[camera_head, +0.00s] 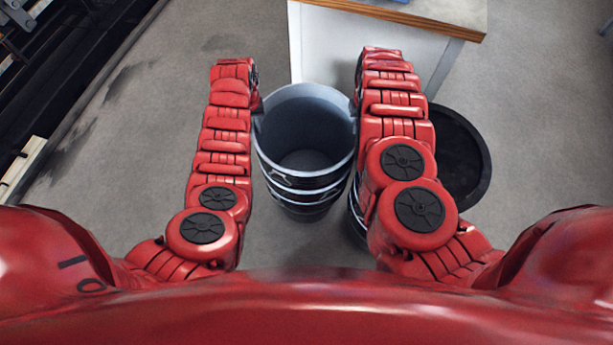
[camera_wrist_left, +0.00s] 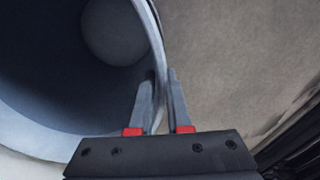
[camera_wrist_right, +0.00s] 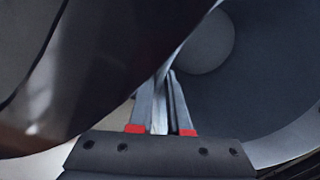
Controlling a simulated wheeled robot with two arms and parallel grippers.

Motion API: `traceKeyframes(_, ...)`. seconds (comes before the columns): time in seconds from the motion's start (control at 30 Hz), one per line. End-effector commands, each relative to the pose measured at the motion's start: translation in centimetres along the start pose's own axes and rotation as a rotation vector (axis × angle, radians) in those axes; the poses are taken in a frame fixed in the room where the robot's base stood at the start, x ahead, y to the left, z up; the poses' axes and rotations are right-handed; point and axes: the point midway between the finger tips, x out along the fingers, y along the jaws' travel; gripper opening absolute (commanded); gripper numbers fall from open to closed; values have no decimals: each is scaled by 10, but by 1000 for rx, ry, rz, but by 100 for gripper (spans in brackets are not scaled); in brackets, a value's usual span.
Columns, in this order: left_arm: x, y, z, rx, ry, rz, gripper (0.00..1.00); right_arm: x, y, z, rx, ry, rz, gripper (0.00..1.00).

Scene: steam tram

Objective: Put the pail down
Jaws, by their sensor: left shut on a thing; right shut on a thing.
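The pail (camera_head: 300,112) is a grey-blue, open, empty-looking bucket with dark banded sides, held upright between my two arms in the head view. My left gripper (camera_wrist_left: 158,98) is shut on its rim at the left side, with one finger inside and one outside the wall. My right gripper (camera_wrist_right: 163,98) is shut on the rim at the opposite side. The pail's inside also shows in the left wrist view (camera_wrist_left: 60,75) and the right wrist view (camera_wrist_right: 265,75). I cannot tell whether its base touches the floor. In the head view my forearms hide most of both grippers' fingers.
A black open container (camera_head: 462,160) stands on the right, close beside the pail and partly behind my right arm. A table with a wooden edge (camera_head: 425,20) and pale panel is just beyond. Grey floor (camera_head: 150,130) is free on the left. Dark machinery (camera_head: 50,60) lines the far left.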

Motion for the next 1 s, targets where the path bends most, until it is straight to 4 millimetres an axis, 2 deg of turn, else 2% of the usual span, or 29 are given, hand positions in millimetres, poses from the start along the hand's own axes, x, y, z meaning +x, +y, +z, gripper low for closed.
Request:
traceKeyframes(0.27, -1, -2, -1, -2, 3, -4, 0, -1, 2, 0, 0, 0, 3, 0)
traceKeyframes(0.3, -1, -2, -1, -2, 2, -4, 23, 0, 2, 0, 0, 0, 3, 23)
traceKeyframes(0.43, 0, -2, -1, -2, 2, -3, 46, 0, 1, 0, 0, 0, 2, 46)
traceKeyframes(0.77, -2, -1, 0, -1, 1, -1, 46, 0, 0, 0, 0, 0, 1, 46)
traceKeyframes(1.0, -25, 0, -2, 0, 4, -1, 46, 0, 0, 0, 0, 0, 0, 46)
